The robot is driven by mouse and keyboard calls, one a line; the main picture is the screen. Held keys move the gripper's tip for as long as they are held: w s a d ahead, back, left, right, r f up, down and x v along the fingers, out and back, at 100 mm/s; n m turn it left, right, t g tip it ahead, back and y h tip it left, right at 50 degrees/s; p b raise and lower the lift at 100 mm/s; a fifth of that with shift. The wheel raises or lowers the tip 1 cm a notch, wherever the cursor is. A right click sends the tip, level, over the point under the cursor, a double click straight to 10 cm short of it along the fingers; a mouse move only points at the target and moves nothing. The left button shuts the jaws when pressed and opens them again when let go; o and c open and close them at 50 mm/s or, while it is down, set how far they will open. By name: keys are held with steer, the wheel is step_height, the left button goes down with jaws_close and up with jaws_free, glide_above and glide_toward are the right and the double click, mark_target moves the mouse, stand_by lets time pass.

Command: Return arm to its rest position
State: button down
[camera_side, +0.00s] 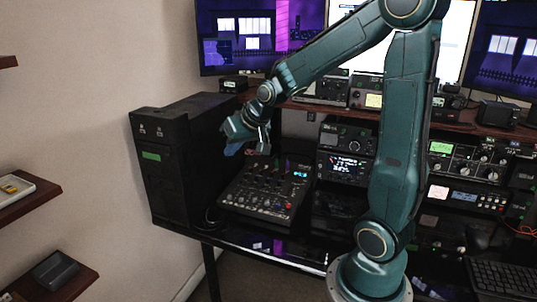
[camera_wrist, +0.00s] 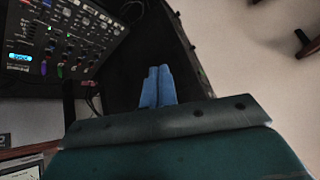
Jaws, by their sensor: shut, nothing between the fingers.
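My gripper (camera_side: 236,148) hangs at the end of my teal arm in the side view, above the left end of the black mixer (camera_side: 268,192) and in front of the black tower case (camera_side: 165,165). In the wrist view, my gripper's two blue fingers (camera_wrist: 157,85) lie together with nothing between them. The mixer, with its rows of knobs and small lit display, also shows at the upper left of the wrist view (camera_wrist: 48,48). The fingers are apart from the mixer there. My arm is bent, reaching up and over to the left from its base.
Radio units (camera_side: 345,153) and a receiver with dials (camera_side: 465,165) stand right of the mixer, partly behind my arm. Monitors (camera_side: 240,40) stand on the shelf behind. A keyboard (camera_side: 500,278) lies at the lower right. Wall shelves (camera_side: 30,203) are at the far left.

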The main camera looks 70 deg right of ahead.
steer(key=s+a+r+n, duration=0.2)
steer(key=s+a, duration=0.5)
steer(key=s, duration=0.3)
steer(key=s+a+r+n+g+y, duration=0.1)
steer(key=s+a+r+n, duration=0.2)
steer(key=s+a, duration=0.4)
steer(key=s, duration=0.3)
steer(key=shift+n+g, duration=0.3)
